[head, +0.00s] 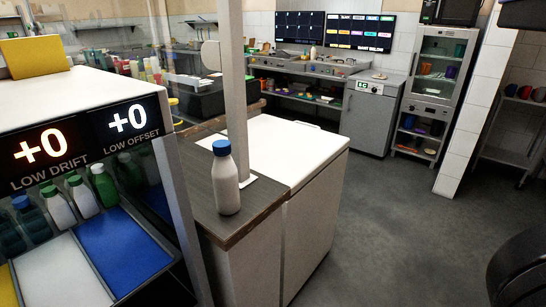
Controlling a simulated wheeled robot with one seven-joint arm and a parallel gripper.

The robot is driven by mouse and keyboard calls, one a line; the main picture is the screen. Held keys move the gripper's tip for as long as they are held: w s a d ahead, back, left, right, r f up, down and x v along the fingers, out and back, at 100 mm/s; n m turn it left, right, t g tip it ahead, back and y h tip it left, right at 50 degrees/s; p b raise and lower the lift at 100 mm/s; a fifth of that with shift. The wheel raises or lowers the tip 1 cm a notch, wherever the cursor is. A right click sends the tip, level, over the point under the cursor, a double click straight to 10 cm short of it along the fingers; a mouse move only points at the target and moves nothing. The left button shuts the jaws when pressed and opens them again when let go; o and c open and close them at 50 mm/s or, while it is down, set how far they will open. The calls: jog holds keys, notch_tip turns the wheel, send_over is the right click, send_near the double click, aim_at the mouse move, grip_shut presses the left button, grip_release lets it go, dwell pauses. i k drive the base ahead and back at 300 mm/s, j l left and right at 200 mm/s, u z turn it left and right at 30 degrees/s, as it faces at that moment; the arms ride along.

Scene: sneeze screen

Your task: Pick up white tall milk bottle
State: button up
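A tall white milk bottle (227,187) with a blue cap stands upright on the dark wood-grain counter (207,212), near the counter's front edge and in front of a grey post (233,100). Nothing is touching it that I can see. My gripper is not in view.
A cabinet (60,95) with a lit "LOW DRIFT / LOW OFFSET" display stands at the left, with several capped bottles (84,196) and coloured panels below. A white worktop (275,145) adjoins the counter. Open grey floor (400,230) lies to the right. A dark rounded shape (520,265) fills the lower right corner.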

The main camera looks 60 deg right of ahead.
aim_at(224, 171)
jog(key=z, duration=0.7)
